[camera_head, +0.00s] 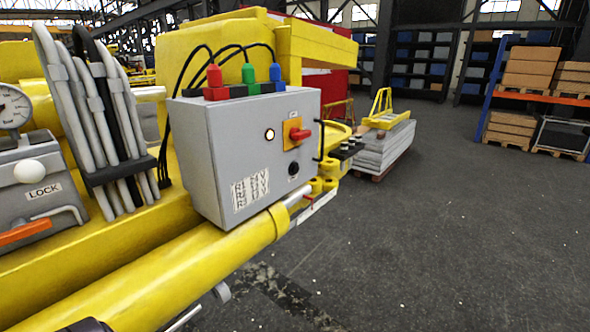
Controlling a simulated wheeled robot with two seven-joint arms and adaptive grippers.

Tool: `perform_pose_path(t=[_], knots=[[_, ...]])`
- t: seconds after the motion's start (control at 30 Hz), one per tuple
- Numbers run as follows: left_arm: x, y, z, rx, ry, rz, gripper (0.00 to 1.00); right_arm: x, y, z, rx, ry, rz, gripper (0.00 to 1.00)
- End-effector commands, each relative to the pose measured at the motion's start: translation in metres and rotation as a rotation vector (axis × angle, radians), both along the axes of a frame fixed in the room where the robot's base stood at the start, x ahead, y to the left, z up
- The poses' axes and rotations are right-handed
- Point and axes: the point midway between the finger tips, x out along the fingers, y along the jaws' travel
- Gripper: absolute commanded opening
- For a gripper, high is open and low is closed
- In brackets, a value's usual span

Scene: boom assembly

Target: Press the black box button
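A grey control box (225,150) stands on the yellow boom, left of the picture's middle. A small round black button (292,168) sits low on its front face, towards the right edge. Above it is a red rotary switch (299,133) on a yellow plate. A round white light or button (270,134) with a dark rim is to the left of the switch. Neither of my grippers can be made out. Nothing covers the front of the box.
Red, green and blue plugs (248,74) with black cables stand on the box. The yellow boom tube (175,275) runs below it. Grey hoses (75,115) and a lever unit marked LOCK (32,185) are at left. The floor (450,240) at right is open.

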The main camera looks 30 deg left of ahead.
Motion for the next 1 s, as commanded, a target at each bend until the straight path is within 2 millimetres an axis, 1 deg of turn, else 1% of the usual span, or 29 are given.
perform_pose_path(t=[0.03, 0.23, 1.0], knots=[[-0.0002, 0.0002, 0.0000, 0.000, 0.000, 0.000, 0.25, 0.0000, 0.0000, 0.0000, 0.000, 0.000, 0.000, 0.00], [-0.0002, 0.0006, 0.0000, 0.001, 0.001, 0.000, 0.00, 0.0000, 0.0000, 0.0000, 0.000, 0.000, 0.000, 0.00], [-0.0006, 0.0010, -0.0001, 0.001, 0.001, -0.001, 0.00, -0.0001, -0.0001, 0.0000, 0.000, 0.000, 0.000, 0.00]])
